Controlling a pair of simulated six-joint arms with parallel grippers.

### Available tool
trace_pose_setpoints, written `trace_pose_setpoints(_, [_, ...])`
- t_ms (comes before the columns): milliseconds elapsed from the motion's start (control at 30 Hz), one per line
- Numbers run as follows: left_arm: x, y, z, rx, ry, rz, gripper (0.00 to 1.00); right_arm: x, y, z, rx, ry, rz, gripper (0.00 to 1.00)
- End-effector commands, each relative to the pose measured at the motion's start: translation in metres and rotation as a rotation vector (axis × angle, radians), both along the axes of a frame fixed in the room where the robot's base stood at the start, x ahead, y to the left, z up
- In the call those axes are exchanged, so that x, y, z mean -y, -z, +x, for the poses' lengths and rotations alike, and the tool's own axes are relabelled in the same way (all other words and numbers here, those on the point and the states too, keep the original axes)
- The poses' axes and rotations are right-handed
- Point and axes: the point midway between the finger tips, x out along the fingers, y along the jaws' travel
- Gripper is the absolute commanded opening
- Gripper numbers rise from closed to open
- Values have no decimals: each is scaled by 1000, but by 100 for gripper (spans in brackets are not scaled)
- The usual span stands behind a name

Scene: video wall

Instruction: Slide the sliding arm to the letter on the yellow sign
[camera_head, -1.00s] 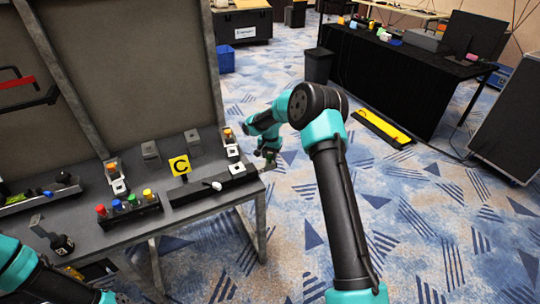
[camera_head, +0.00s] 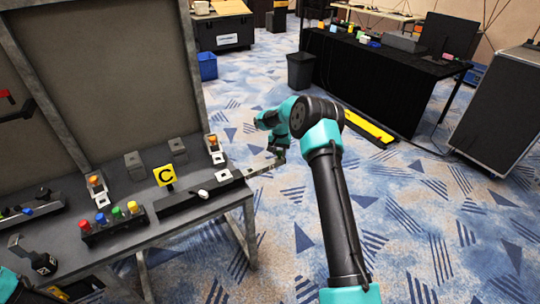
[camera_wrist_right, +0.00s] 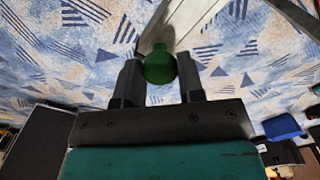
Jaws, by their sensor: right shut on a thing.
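The yellow sign (camera_head: 164,175) with a black letter C stands upright on the table behind a long black rail (camera_head: 178,205). A white knob (camera_head: 203,194) sits on the rail. A thin metal sliding arm (camera_head: 260,168) sticks out past the rail's right end, beyond the table edge. My right gripper (camera_head: 279,153) is at its outer end. In the right wrist view, my right gripper (camera_wrist_right: 160,75) is shut on a round green knob (camera_wrist_right: 159,66), with a metal strip (camera_wrist_right: 155,28) beyond it.
A block with several coloured buttons (camera_head: 112,226) stands left of the rail. Switch boxes (camera_head: 215,150) line the table's back near the upright panel (camera_head: 100,75). Right of the table is open carpet (camera_head: 230,240).

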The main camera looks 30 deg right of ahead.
Motion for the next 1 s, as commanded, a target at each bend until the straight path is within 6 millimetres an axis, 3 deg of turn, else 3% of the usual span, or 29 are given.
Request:
trace_pose_setpoints(267, [0, 0, 0, 0, 0, 0, 43, 0, -1, 0, 1, -2, 0, 0])
trace_pose_setpoints(300, [0, 0, 0, 0, 0, 0, 43, 0, -1, 0, 1, -2, 0, 39])
trace_pose_setpoints(533, [0, 0, 0, 0, 0, 0, 43, 0, 0, 0, 0, -2, 0, 61])
trace_pose_setpoints(833, [0, 0, 0, 0, 0, 0, 43, 0, -2, 0, 0, -2, 0, 61])
trace_pose_setpoints(1000, [0, 0, 0, 0, 0, 0, 43, 0, -16, 0, 0, -2, 0, 61])
